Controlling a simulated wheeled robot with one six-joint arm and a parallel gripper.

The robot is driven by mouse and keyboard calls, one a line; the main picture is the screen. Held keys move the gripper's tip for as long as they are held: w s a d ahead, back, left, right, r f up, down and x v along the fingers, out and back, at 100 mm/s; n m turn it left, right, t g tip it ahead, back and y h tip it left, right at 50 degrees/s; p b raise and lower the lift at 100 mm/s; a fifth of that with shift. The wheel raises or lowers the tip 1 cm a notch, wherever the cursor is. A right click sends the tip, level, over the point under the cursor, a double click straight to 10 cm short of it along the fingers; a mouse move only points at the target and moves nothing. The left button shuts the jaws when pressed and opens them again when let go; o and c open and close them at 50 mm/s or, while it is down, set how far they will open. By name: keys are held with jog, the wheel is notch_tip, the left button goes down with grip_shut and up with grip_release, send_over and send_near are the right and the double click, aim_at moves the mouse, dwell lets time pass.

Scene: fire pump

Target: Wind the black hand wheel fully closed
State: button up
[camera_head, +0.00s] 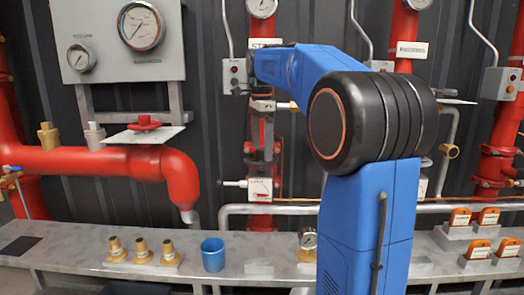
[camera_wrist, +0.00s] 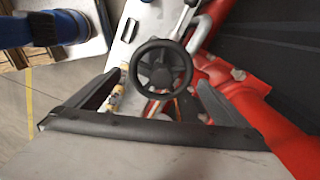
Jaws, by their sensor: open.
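The black hand wheel (camera_wrist: 160,65) shows in the wrist view, a round rim with spokes around a central hub. My gripper (camera_wrist: 159,80) is open, with one dark finger on the left and one on the right of the wheel in the picture. The fingers look apart from the rim, and nothing is held between them. How far the wheel lies beyond the fingertips is hard to tell. In the head view my blue arm reaches toward the wall piping, and I cannot make out the black wheel there.
In the wrist view a red pipe (camera_wrist: 245,98) runs close by the right finger. In the head view a bench (camera_head: 190,240) bears a blue cup (camera_head: 213,255) and brass fittings (camera_head: 140,250).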

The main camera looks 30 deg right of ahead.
aim_at(262, 149)
jog(key=shift+r, duration=2.4)
jog(key=s+a+f+n+t, duration=0.1)
jog(key=s+a+f+n, duration=0.4)
jog(key=s+f+n, duration=0.2)
jog(key=s+a+f+n+t, duration=0.2)
jog(key=s+a+f+n, duration=0.3)
jog(key=s+f, duration=0.7)
jog(key=s+a+f+n+t, duration=0.1)
jog(key=s+a+f+n, duration=0.5)
jog(key=s+f+n, duration=0.3)
jog(key=shift+s+f+t, duration=0.4)
jog(key=shift+s+f, duration=0.1)
jog(key=shift+s, duration=0.55)
